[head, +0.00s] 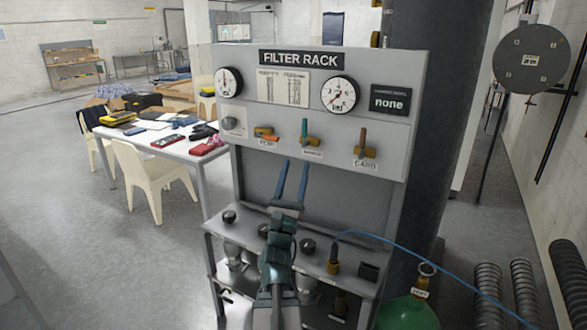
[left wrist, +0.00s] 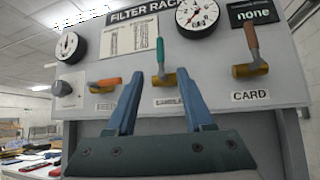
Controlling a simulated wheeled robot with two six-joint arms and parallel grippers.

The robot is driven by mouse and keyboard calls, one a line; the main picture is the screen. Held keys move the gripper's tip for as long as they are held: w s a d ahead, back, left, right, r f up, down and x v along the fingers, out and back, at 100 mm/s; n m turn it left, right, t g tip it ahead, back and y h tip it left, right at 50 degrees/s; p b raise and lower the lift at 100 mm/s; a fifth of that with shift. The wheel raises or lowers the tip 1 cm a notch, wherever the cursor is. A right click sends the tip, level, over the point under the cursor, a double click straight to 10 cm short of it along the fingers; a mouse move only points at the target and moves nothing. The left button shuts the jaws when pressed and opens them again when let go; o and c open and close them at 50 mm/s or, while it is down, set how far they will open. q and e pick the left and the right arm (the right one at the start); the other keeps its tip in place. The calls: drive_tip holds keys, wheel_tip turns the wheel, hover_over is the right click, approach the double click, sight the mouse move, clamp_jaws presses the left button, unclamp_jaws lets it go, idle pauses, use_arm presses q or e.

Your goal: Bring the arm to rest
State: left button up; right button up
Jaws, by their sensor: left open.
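My left gripper (head: 296,166) is open and empty, its two blue fingers pointing up in front of the filter rack (head: 420,75). In the left wrist view the fingertips (left wrist: 160,76) sit either side of the middle valve's label. The green middle handle (head: 304,129) stands upright just above them and nothing is between the fingers. The orange left handle (head: 264,132) lies sideways; the orange-brown right handle (head: 363,138), over the CARD label, stands upright. The gap between fingertips and panel is hard to judge. My right gripper is not in view.
The rack's lower shelf (head: 345,283) carries several dark knobs and a brass fitting (head: 333,258). A blue hose (head: 440,265) runs right past a green cylinder (head: 407,313). A dark column (head: 440,120) stands behind the rack. A table (head: 182,150) and a chair (head: 150,175) stand left; open floor lies nearby.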

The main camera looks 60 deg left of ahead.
use_arm(q)
drive_tip(key=shift+v, duration=0.85)
drive_tip(key=shift+r, duration=0.1)
